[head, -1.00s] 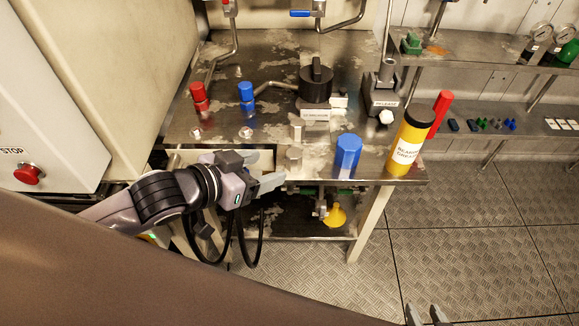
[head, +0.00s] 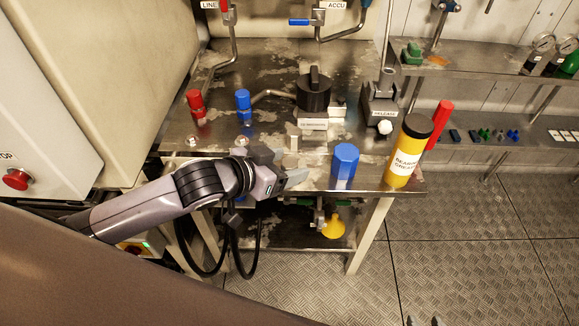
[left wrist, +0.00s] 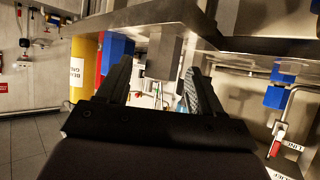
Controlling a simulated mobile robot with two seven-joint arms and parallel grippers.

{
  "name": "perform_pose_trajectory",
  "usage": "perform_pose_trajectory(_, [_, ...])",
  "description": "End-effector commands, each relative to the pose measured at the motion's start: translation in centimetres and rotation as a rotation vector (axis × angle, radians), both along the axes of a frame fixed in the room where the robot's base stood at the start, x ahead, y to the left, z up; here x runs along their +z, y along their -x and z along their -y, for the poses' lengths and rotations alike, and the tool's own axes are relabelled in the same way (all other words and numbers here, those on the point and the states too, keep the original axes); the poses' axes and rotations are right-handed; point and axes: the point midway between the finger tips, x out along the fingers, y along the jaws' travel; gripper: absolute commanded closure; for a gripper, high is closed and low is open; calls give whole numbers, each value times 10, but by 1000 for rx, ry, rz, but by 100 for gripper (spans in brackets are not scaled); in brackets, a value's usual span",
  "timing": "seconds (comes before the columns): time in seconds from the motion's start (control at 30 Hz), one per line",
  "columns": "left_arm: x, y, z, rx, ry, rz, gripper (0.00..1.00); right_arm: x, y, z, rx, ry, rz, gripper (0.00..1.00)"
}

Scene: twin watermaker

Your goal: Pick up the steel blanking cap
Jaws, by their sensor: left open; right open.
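The steel blanking cap (left wrist: 163,53) is a grey faceted block standing on the bench near its front edge. The left wrist view is upside down and shows it ahead, between the lines of my two open fingers. The gripper is open, with nothing gripped. My right gripper (head: 424,321) shows only as tips at the bottom edge, open and away from the bench.
On the bench (head: 265,60), a blue hexagonal cap (head: 345,165) and a yellow grease tube (head: 408,152) stand to the right. A black-knobbed fitting (head: 313,92) is further back.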

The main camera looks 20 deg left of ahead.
Motion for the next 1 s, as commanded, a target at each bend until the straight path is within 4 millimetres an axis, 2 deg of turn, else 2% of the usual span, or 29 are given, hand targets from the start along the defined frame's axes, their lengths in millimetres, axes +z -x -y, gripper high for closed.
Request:
perform_pose_trajectory(0.13, [0, 0, 0, 0, 0, 0, 34, 0, 0, 0, 0, 0, 0, 57])
perform_pose_trajectory(0.17, [0, 0, 0, 0, 0, 0, 37, 0, 0, 0, 0, 0, 0, 57])
perform_pose_trajectory(0.33, [0, 0, 0, 0, 0, 0, 92, 0, 0, 0, 0, 0, 0, 57])
perform_pose_trajectory(0.37, [0, 0, 0, 0, 0, 0, 96, 0, 0, 0, 0, 0, 0, 57])
perform_pose_trajectory(0.63, [1, 0, 0, 0, 0, 1, 96, 1, 0, 0, 0, 0, 0, 57])
perform_pose_trajectory(0.77, [8, 0, 0, 0, 1, 4, 96, 2, 0, 0, 0, 0, 1, 57])
perform_pose_trajectory(0.87, [19, -1, 0, 0, 1, 4, 96, 5, 0, 0, 0, 0, 1, 57])
perform_pose_trajectory(1.0, [47, -1, 0, -1, 2, 8, 96, 10, 0, 0, 1, 1, 1, 57])
